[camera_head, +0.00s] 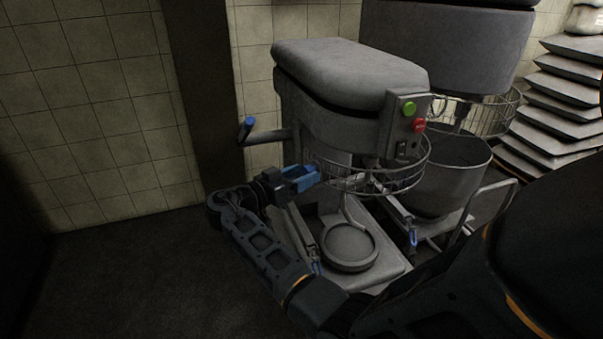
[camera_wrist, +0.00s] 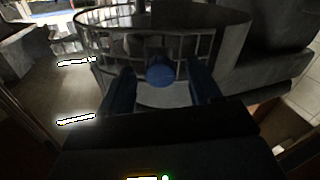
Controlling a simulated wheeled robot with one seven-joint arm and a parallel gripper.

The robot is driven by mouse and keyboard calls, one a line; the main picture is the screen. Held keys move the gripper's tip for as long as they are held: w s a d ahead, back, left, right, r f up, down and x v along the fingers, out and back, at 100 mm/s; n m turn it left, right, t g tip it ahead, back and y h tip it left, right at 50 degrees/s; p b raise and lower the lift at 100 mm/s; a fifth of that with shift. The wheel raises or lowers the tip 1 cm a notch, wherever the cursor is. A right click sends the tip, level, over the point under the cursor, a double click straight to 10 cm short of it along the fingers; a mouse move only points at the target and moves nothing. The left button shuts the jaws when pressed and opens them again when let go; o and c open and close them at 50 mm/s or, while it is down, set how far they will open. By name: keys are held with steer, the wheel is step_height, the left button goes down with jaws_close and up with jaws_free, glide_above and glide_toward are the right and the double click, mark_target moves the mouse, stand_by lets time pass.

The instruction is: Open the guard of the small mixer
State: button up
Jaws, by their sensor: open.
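The small mixer (camera_head: 340,95) is a grey machine with a rounded top, a green button and a red button. Its wire guard (camera_head: 427,160) is a ring cage under the head; it also shows in the wrist view (camera_wrist: 105,45). My gripper (camera_head: 312,176) has blue fingers and is at the guard's left side. In the wrist view my gripper (camera_wrist: 160,78) is open, its fingers on either side of a round blue knob (camera_wrist: 160,68) in front of the guard's bars. I cannot tell whether the fingers touch the knob. In the head view the knob is hidden by my gripper.
A blue-tipped lever (camera_head: 247,128) sticks out from the mixer's left side. The round bowl support (camera_head: 348,246) below the guard is empty. A larger mixer (camera_head: 445,45) with a bowl (camera_head: 450,180) stands behind. A stack of trays (camera_head: 560,100) is at right. Floor at left is clear.

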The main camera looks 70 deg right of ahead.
steer(key=shift+s+d, duration=0.1)
steer(key=shift+d, duration=0.05)
steer(key=shift+c, duration=0.2)
jaws_close()
stand_by(0.4)
